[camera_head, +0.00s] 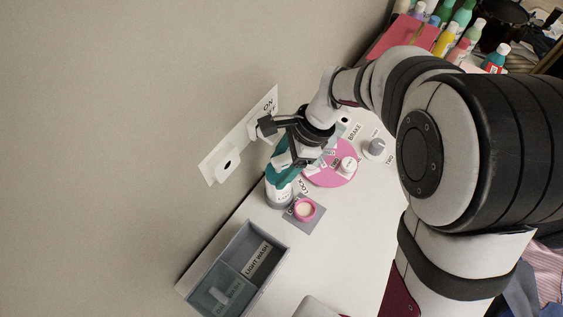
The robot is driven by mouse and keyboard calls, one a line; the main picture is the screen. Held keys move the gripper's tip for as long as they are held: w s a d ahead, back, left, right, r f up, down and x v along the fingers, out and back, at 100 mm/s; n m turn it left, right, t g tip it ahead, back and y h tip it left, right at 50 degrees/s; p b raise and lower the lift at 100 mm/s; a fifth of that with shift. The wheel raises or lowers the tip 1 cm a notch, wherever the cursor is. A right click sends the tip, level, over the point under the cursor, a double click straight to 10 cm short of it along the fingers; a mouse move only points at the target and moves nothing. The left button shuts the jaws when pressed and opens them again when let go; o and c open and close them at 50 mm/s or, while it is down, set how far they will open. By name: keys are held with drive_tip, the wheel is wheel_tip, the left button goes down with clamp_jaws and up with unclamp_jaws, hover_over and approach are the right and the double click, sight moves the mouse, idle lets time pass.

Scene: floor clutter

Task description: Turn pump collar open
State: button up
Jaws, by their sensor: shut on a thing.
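My gripper (297,158) reaches down over the table from the upper right. It is shut at the top of a teal and white thing (281,190) that looks like a pump bottle. The fingers and wrist hide most of its upper part, so the pump collar and how far it is turned cannot be made out. A label that seems to read LOCK (303,187) lies beside the bottle's base.
A pink disc with a white knob (348,165) is just right of my gripper. A pink ring-shaped cup (305,210) sits on a grey square near the bottle. A grey divided bin (274,273) stands lower left. A wall plate (215,166) is at left. Bottles (460,40) crowd the top right.

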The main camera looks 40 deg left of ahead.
clamp_jaws()
drive_tip(key=m+t, duration=0.1)
drive_tip(key=m, duration=0.1)
drive_tip(key=m+y, duration=0.1)
drive_tip(key=m, duration=0.2)
drive_tip(key=shift+s+d+m+t, duration=0.1)
drive_tip(key=shift+s+m+t, duration=0.05)
drive_tip(key=shift+m+t, duration=0.2)
drive_tip(key=m+t, duration=0.1)
drive_tip(key=m, duration=0.2)
drive_tip(key=m+t, duration=0.1)
drive_tip(key=m, duration=0.2)
drive_tip(key=shift+s+t, duration=0.15)
drive_tip(key=shift+t, duration=0.1)
drive_tip(key=shift+m, duration=0.25)
idle(0.3)
drive_tip(key=o, duration=0.9)
unclamp_jaws()
drive_tip(key=shift+o, duration=0.2)
